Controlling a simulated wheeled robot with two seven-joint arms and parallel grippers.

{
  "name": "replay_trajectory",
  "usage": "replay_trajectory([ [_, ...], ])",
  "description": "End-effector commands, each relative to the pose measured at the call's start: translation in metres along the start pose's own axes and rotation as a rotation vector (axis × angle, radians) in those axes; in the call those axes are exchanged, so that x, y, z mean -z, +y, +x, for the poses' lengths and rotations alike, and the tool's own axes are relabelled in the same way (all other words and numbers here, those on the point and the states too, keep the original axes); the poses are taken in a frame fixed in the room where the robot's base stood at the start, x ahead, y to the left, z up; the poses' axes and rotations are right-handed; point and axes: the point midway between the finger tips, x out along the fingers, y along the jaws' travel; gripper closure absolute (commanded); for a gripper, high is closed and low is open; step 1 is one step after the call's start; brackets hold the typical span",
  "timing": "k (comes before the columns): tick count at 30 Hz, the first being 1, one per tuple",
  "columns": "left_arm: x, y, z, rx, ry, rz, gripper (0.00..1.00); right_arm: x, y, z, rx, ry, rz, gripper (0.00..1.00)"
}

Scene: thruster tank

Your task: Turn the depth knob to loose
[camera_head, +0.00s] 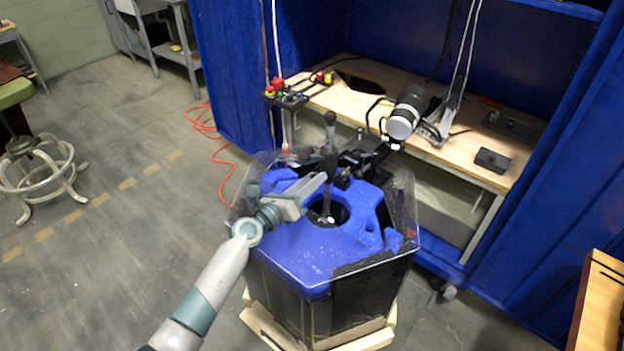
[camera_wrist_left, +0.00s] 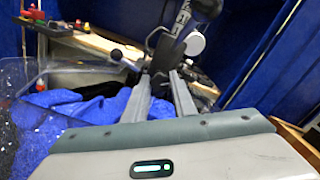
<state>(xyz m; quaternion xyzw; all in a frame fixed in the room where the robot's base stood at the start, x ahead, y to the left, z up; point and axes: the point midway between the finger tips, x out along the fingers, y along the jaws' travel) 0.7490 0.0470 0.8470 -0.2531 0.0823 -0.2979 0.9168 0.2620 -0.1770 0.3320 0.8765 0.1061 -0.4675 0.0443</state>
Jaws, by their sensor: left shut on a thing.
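The tank (camera_head: 345,285) is a many-sided, clear-walled vessel lined in blue, with a round opening in the middle of its top. A black mount (camera_head: 352,160) with a ball-topped lever (camera_head: 330,135) stands at the tank's far side. My left gripper (camera_head: 322,182) reaches over the tank from the left, its fingertips at the mount. In the left wrist view, the gripper (camera_wrist_left: 160,78) is shut on a small dark part of the mount at the fingertips. This looks like the depth knob, but it is mostly hidden and its setting cannot be read. My right gripper is not in view.
A wooden workbench (camera_head: 470,158) stands behind the tank, with blue curtains (camera_head: 230,80) around it. A black cylinder with a white face (camera_head: 401,126) stands over the tank's back right. A red cable (camera_head: 222,152) lies on the floor at left.

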Motion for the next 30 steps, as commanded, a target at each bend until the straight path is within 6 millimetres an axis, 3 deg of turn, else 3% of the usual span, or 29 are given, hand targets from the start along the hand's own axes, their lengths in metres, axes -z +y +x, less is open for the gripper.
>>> replay_trajectory([
  [7, 0.002, 0.001, -0.001, -0.001, 0.002, -0.002, 0.98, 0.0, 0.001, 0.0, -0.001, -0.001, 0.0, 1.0],
  [8, 0.002, 0.001, -0.001, -0.001, 0.002, -0.002, 0.74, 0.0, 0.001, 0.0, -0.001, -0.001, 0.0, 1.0],
  [10, 0.002, 0.001, 0.0, -0.001, 0.002, -0.002, 0.57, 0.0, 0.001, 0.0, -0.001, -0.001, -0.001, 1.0],
  [23, 0.001, 0.001, -0.004, -0.001, 0.001, 0.0, 0.57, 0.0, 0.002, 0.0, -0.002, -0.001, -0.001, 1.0],
  [30, 0.0, 0.001, -0.026, -0.002, 0.001, 0.002, 0.57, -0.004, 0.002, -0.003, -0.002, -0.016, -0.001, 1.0],
])
